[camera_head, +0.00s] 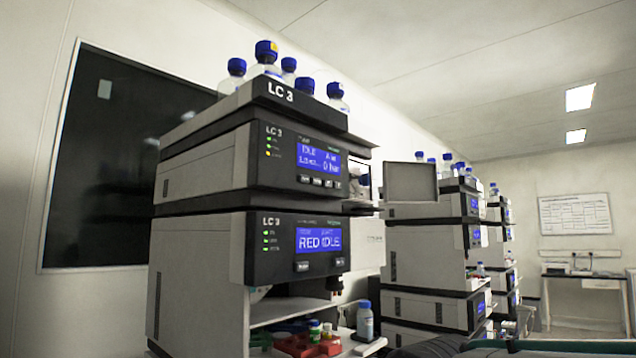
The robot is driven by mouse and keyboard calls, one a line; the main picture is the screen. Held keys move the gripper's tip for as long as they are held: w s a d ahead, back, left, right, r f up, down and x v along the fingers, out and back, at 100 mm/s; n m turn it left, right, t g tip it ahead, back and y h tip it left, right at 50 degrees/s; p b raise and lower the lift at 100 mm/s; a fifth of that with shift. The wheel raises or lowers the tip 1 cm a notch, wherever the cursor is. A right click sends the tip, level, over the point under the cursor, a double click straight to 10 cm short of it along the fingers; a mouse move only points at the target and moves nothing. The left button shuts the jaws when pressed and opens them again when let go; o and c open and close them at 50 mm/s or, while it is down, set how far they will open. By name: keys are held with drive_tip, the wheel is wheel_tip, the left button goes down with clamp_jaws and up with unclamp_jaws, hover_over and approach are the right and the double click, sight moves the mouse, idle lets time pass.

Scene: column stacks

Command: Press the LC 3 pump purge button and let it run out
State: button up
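The LC 3 stack stands close in the left half of the view. Its upper module (285,162) is labelled LC 3. The module's blue display (319,158) shows IDLE and what looks like 0 bar. A row of small buttons (318,182) sits under that display; their labels are too small to read, so I cannot tell which is purge. Small green and yellow lights glow left of the display. My gripper is not in view.
Blue-capped bottles (265,58) stand on the LC 3 top tray (300,101). An open bay below holds a red rack (308,346) and a bottle (365,320). More stacks (430,260) and a grey screen (411,183) stand behind to the right.

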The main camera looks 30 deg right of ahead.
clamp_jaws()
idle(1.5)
